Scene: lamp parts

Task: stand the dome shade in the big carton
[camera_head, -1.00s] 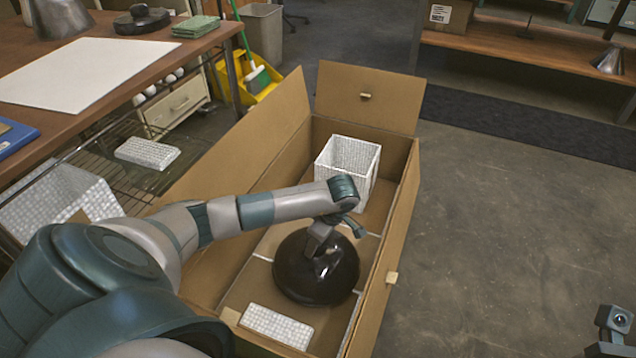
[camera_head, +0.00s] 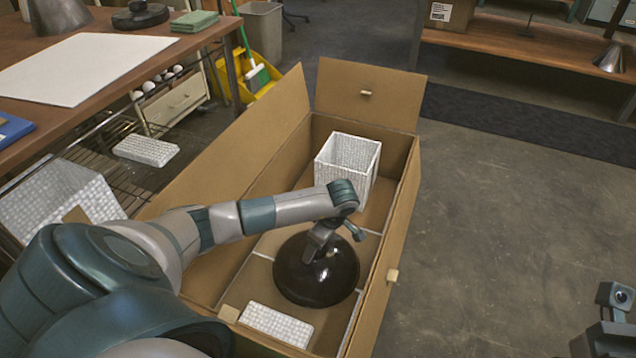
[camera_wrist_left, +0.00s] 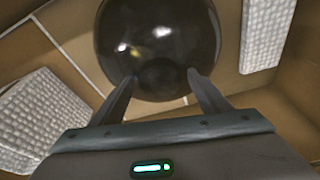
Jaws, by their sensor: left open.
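The dome shade (camera_head: 300,275), dark and glossy, rests dome-up on the floor of the big carton (camera_head: 228,230), in its near part. In the left wrist view the shade (camera_wrist_left: 155,35) fills the upper middle. My left gripper (camera_head: 318,248) is over the top of the shade. In the wrist view its two fingers (camera_wrist_left: 161,77) are spread apart with the shade's dark top between and beyond them; contact cannot be told. Part of my right arm's end (camera_head: 614,312) shows at the lower right edge, its jaws unclear.
A white textured open box (camera_head: 347,160) stands in the carton's far part. A white textured block (camera_head: 277,324) lies at its near end. The carton's flaps stand open. A workbench (camera_head: 200,45) is at left; floor at right is clear.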

